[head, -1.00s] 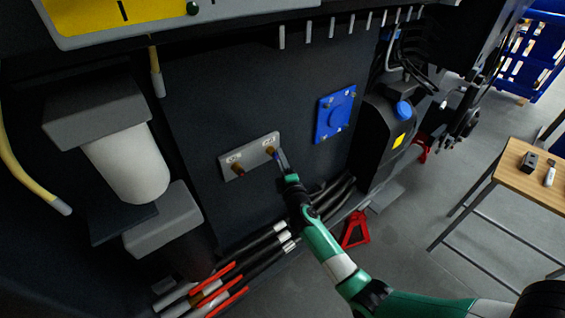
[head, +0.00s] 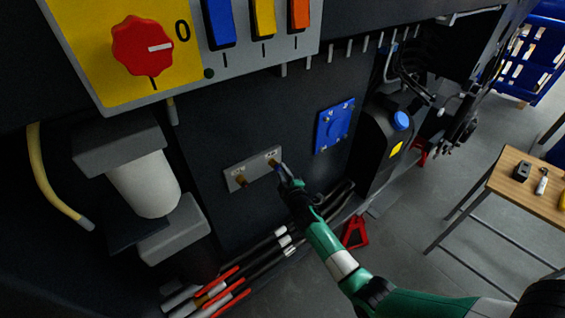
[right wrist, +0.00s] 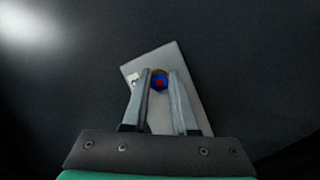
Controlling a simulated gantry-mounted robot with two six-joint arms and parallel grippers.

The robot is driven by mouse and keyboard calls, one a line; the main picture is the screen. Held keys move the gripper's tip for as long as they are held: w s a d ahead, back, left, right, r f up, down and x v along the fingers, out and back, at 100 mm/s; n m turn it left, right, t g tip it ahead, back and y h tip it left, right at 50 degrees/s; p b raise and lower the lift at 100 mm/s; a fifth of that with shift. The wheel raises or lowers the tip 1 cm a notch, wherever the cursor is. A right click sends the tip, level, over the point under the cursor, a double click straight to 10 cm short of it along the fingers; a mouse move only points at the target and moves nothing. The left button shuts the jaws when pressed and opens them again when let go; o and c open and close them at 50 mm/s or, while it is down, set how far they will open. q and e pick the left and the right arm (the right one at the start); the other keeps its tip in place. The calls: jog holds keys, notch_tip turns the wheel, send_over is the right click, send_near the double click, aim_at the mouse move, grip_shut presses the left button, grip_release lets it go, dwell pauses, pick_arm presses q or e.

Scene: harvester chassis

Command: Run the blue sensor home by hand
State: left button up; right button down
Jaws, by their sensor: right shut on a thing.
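The blue sensor (right wrist: 159,82) shows in the right wrist view as a small blue round part with a red centre, between my right gripper's fingertips (right wrist: 160,80). A brass-coloured rim shows just behind it, against the grey sensor plate (right wrist: 158,62). In the head view my right gripper (head: 281,169) is at the right-hand socket of the grey plate (head: 255,167) and is shut on the sensor. How deep the sensor sits in the socket is hidden. The left-hand brass fitting (head: 240,180) stands free on the plate. My left gripper is not in view.
A blue square cover (head: 335,127) is on the panel right of the plate. A black tank with a blue cap (head: 402,120) stands further right. Hoses with red handles (head: 217,290) run below. A control panel with a red knob (head: 142,46) overhangs above. A wooden table (head: 510,185) stands right.

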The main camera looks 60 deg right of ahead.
jog(key=m+y+p, duration=0.2)
jog(key=m+p, duration=0.2)
jog(key=p, duration=0.3)
jog(key=shift+r, duration=0.2)
jog(key=shift+f, duration=0.3)
jog(key=c, duration=0.6)
grip_release()
jog(key=shift+c, duration=1.2)
jog(key=shift+r, duration=0.1)
